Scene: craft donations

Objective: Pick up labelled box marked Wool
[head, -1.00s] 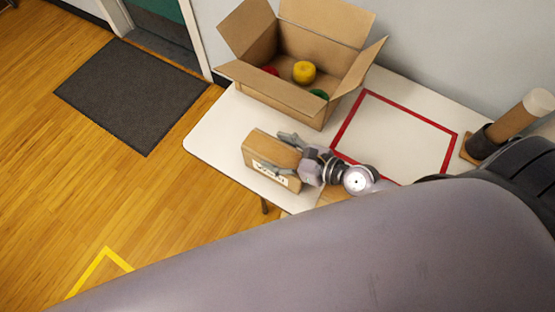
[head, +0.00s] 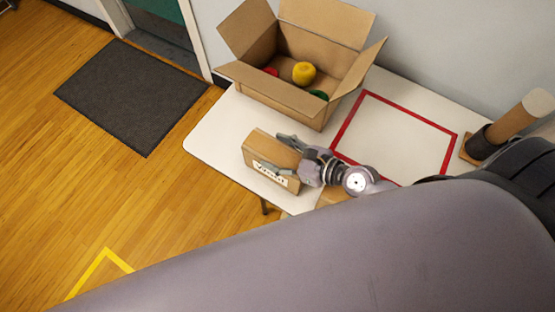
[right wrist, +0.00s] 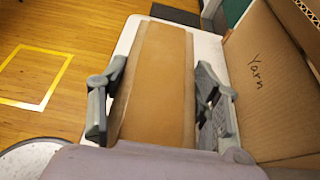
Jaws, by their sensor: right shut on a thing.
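A small brown cardboard box (head: 270,154) with a white label on its near side is at the front left of the white table. The label's lettering is too small to read surely. My right gripper (head: 282,156) is shut on this box, one finger on each side. In the right wrist view the box (right wrist: 155,85) lies between the two fingers of the gripper (right wrist: 160,105). Whether the box touches the table I cannot tell. My left gripper is not in view.
A large open carton (head: 280,103), marked Yarn in the wrist view (right wrist: 262,85), holds yellow, red and green balls just behind the box. A red taped square (head: 392,140) on the white table (head: 222,130) is empty. A brown cylinder (head: 522,116) stands at the right.

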